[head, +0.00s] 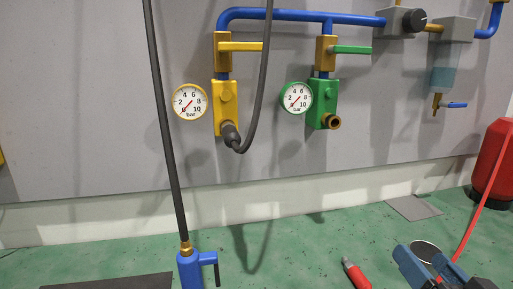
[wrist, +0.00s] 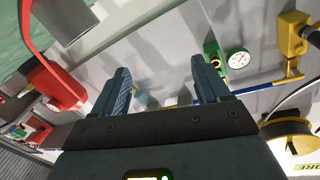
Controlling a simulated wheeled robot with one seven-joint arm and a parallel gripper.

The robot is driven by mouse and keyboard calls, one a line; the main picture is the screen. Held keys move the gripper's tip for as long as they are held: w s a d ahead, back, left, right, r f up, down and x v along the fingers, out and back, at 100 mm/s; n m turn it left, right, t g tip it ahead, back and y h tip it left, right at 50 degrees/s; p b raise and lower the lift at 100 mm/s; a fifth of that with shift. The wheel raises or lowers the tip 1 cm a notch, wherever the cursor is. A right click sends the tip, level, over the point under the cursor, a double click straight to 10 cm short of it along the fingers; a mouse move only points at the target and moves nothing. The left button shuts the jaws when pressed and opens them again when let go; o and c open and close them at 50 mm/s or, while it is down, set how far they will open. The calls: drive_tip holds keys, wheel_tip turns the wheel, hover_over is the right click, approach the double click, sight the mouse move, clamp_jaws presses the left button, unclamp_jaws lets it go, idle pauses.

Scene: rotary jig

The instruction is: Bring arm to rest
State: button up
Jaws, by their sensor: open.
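My gripper (head: 428,262) shows at the lower right of the head view, above the green floor, with its two blue fingers apart. In the wrist view my gripper (wrist: 160,75) is open too, with nothing between the ribbed fingers. It points toward the panel wall and touches nothing that I can see. Most of my arm is outside the head view.
The grey panel (head: 110,90) carries a yellow valve block (head: 225,95) and a green valve block (head: 322,100) with gauges. A black hose (head: 165,120) hangs to a blue tool (head: 190,268). A red tank (head: 492,165) stands right; a red-tipped tool (head: 355,273) lies near the gripper.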

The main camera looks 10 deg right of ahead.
drive_tip(key=s+a+f+n+g, duration=0.1)
drive_tip(key=s+a+f, duration=0.2)
drive_tip(key=s+f, duration=0.25)
drive_tip(key=s+a+f+g, duration=0.1)
drive_tip(key=s+a+f, duration=0.3)
drive_tip(key=s, duration=0.3)
drive_tip(key=s+a+n+y, duration=0.2)
drive_tip(key=s+a+n, duration=0.1)
drive_tip(key=s, duration=1.2)
drive_tip(key=shift+s+a+f+n+g+y, duration=0.15)
drive_tip(key=shift+s+f+n+g+y, duration=0.2)
drive_tip(key=shift+n, duration=0.45)
idle(1.0)
